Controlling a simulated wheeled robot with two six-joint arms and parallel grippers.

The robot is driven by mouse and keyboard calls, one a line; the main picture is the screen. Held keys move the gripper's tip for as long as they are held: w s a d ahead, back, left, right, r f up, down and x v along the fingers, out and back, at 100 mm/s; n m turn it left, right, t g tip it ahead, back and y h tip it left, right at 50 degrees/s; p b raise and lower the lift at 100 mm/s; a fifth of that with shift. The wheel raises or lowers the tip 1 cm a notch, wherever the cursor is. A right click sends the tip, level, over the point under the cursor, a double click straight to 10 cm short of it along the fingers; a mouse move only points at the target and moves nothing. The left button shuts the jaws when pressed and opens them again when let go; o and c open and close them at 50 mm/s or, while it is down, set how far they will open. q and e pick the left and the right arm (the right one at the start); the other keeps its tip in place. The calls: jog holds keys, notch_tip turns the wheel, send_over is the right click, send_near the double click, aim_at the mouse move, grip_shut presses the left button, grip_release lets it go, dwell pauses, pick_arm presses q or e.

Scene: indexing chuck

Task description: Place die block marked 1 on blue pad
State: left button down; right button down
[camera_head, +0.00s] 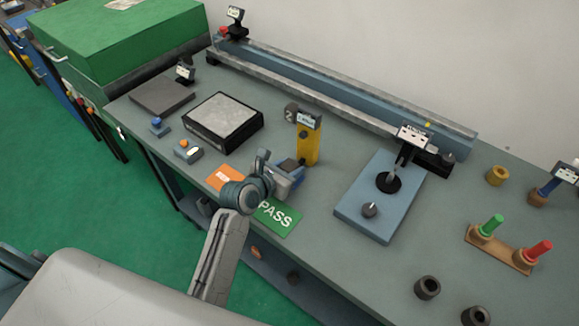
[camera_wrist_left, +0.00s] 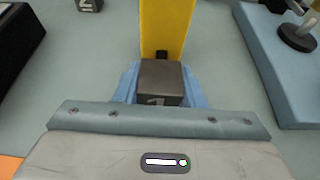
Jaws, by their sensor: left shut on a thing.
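The dark die block marked 1 (camera_wrist_left: 160,84) sits between the fingers of my left gripper (camera_head: 289,169), which is shut on it. In the head view the block (camera_head: 289,165) is partly hidden by the gripper, just in front of the yellow post (camera_head: 308,145). The post also shows behind the block in the left wrist view (camera_wrist_left: 166,25). Whether the block touches the bench I cannot tell. Blue surfaces flank the block in the wrist view; I cannot tell a separate pad from the fingers there. My right gripper is not in view.
A block marked 2 (camera_head: 291,112) stands behind the post. A green PASS card (camera_head: 276,217) and an orange card (camera_head: 225,177) lie near the gripper. A light-blue plate with a knob (camera_head: 350,205) is to the right. A black-rimmed grey plate (camera_head: 222,118) is at left.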

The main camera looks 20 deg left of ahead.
pick_arm(q)
jog(key=c, duration=0.9)
grip_release()
jog(key=b+v, duration=0.1)
jog(key=v, duration=1.1)
jog(key=shift+r, duration=0.1)
